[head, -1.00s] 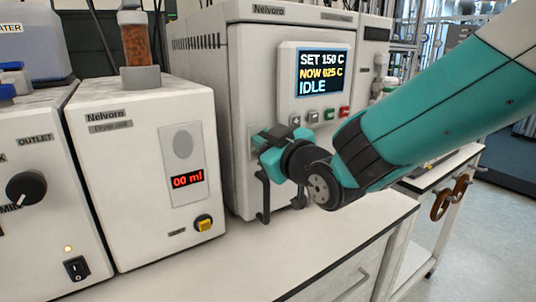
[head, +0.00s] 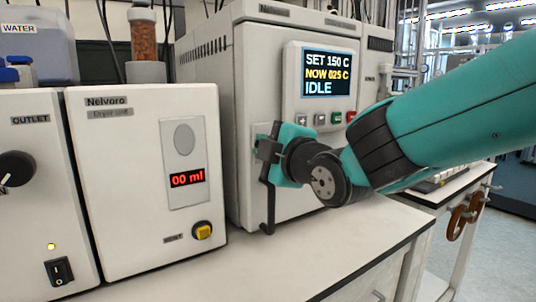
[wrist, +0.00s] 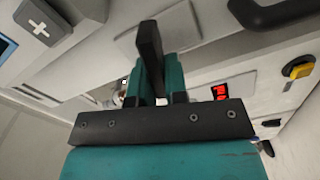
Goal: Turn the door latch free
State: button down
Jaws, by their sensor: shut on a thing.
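The reactor (head: 244,112) has a pale door, and its dark door latch is at the door's left edge. My gripper (head: 268,147) is at that edge, below and left of the display. In the wrist view my gripper (wrist: 157,82) is shut on the latch (wrist: 150,48), a dark bar that sticks up between its teal fingers. The fingers and wrist hide most of the latch and its base. A dark upright bar (head: 268,205) shows just below my gripper in the head view.
The dryer unit (head: 143,190) stands close to the left, with a yellow knob (head: 202,230) low on its front. The bench top (head: 250,262) in front is clear.

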jog(key=shift+f+n+b, duration=0.15)
jog(key=shift+n+b, duration=0.15)
jog(key=shift+n, duration=0.3)
jog(key=c, duration=1.1)
grip_release()
jog(key=shift+c, duration=0.2)
